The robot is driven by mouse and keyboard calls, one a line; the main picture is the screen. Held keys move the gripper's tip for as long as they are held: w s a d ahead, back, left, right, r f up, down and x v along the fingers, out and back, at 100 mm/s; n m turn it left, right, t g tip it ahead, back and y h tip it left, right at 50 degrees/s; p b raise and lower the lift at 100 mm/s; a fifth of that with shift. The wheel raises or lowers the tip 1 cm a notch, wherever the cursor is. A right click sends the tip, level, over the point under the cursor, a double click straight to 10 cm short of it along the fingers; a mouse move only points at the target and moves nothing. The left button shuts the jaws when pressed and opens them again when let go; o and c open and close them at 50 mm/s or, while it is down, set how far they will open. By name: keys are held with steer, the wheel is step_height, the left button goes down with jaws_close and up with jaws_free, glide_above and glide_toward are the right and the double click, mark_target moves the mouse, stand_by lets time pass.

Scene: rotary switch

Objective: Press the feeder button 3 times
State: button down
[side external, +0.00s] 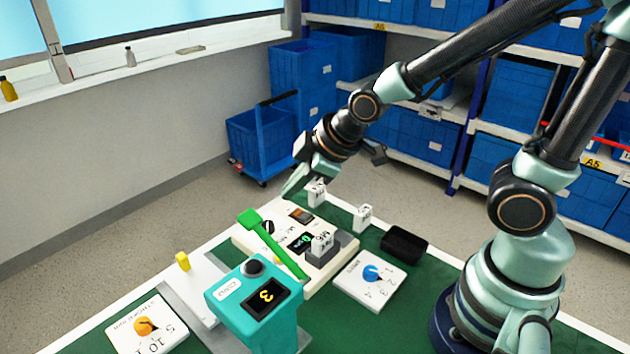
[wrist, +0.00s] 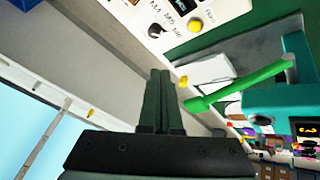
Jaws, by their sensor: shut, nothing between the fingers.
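A teal box (side external: 240,305) stands at the front of the bench in the side view. It has a dark round button (side external: 253,268) on top and a lit display that appears to read 3; its label is too small to read. I cannot tell which button is the feeder's. My gripper (side external: 287,193) is shut and empty, above and behind the panel, touching nothing.
A white dial plate with a blue knob (side external: 371,273) and a black tray (side external: 404,245) lie to the right. Another plate with an orange knob (side external: 144,326) lies front left. White labelled blocks (side external: 363,216) stand near the panel. The air above the teal box is clear.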

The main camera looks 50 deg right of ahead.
steer(key=a+f+n, duration=0.2)
steer(key=shift+w+a+f+n, duration=0.3)
steer(key=shift+w, duration=0.05)
steer(key=shift+f, duration=0.15)
steer(key=shift+f, duration=4.25)
steer(key=shift+f, duration=0.2)
steer(key=shift+d+f, duration=0.1)
steer(key=shift+f, duration=0.15)
steer(key=shift+f, duration=0.4)
steer(key=shift+r, duration=0.85)
